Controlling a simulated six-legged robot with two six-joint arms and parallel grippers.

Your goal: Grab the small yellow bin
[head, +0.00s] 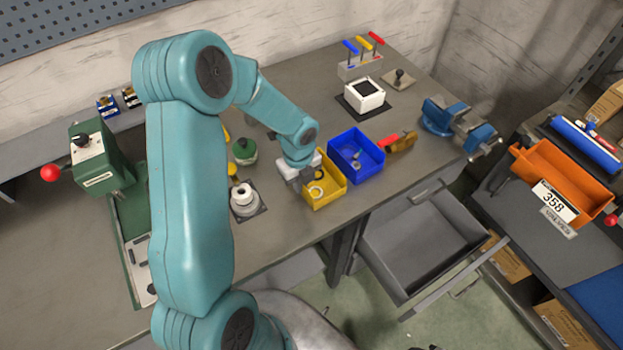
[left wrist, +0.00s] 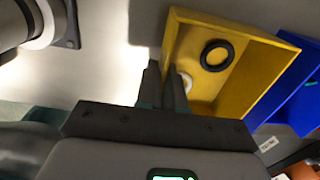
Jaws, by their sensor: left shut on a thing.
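The small yellow bin (head: 329,188) stands on the grey workbench, left of a blue bin (head: 356,155). It also shows in the left wrist view (left wrist: 257,52), with a black ring (left wrist: 216,55) and a paler ring (left wrist: 186,82) inside. My left gripper (head: 303,182) is at the bin's left side. In the left wrist view its dark fingers (left wrist: 164,85) are close together at the bin's near left wall and shut on it. My right gripper is in neither view.
A white round part (head: 244,196) on a dark plate stands left of the yellow bin. A blue vise (head: 458,125) and a red-handled tool (head: 399,142) lie to the right. A grey drawer (head: 425,240) hangs open below the bench edge. An orange bin (head: 562,180) is on the right.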

